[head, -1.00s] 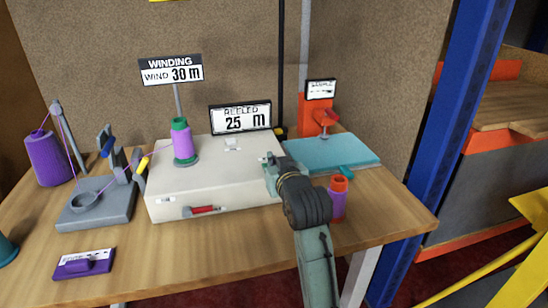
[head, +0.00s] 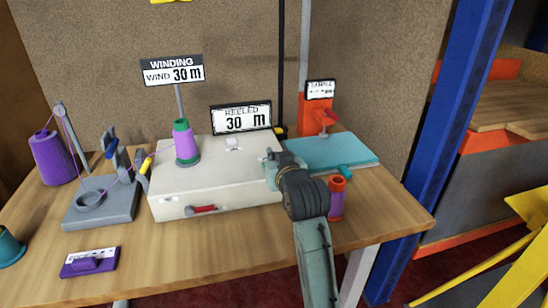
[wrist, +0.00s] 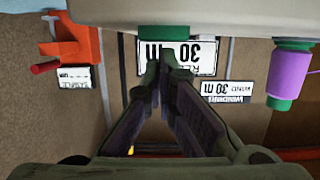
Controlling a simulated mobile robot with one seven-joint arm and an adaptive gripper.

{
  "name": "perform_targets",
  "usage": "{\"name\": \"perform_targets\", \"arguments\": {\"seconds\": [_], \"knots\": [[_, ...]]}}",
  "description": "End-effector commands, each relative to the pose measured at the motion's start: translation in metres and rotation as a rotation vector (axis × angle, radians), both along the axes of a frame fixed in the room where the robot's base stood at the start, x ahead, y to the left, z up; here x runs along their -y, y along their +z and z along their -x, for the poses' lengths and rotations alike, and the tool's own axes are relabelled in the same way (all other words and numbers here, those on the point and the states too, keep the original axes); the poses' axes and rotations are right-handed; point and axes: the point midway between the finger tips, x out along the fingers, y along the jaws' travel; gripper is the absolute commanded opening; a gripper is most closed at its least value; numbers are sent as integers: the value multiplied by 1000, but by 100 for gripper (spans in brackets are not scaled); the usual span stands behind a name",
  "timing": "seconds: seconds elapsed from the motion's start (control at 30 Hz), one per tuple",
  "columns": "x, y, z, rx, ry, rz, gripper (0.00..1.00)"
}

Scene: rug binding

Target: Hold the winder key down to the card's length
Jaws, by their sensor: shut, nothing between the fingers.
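The cream winding machine (head: 215,188) stands on the table, and its reeled display (head: 241,117) reads 30 m. The winding card (head: 172,72) on the post reads WIND 30 m. My gripper (head: 272,163) is at the machine's right end. In the wrist view, which is upside down, my gripper (wrist: 162,58) has its fingertips together, with nothing held. A green block (wrist: 163,32), apparently the winder key, lies on the machine right by the fingertips; whether they touch it I cannot tell. My gripper hides that spot in the head view. A purple spool (head: 186,143) with green ends stands on the machine.
A purple cone (head: 52,160) and a grey thread stand (head: 100,203) are at left. A teal pad (head: 330,153), an orange holder (head: 318,118) and an orange-topped purple spool (head: 337,200) are at right.

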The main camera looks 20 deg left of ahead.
Motion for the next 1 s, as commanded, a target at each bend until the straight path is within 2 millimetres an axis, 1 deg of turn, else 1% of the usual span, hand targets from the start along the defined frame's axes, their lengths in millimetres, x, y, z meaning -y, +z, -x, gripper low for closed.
{"name": "perform_targets", "arguments": {"seconds": [0.03,0.07,0.1,0.13,0.17,0.3,0.4,0.5,0.7,1.0], "knots": [[-1,23,-3,7,0,-2,0],[-2,30,-5,10,1,-3,0],[0,29,-2,14,0,-6,0],[6,25,6,16,-2,-7,0],[11,26,13,17,-2,-7,0],[28,36,39,20,-2,-7,0],[39,42,54,21,-3,-7,0],[46,46,65,20,-2,-8,0],[53,50,75,19,-2,-7,0],[53,50,76,19,-1,-8,0]]}}
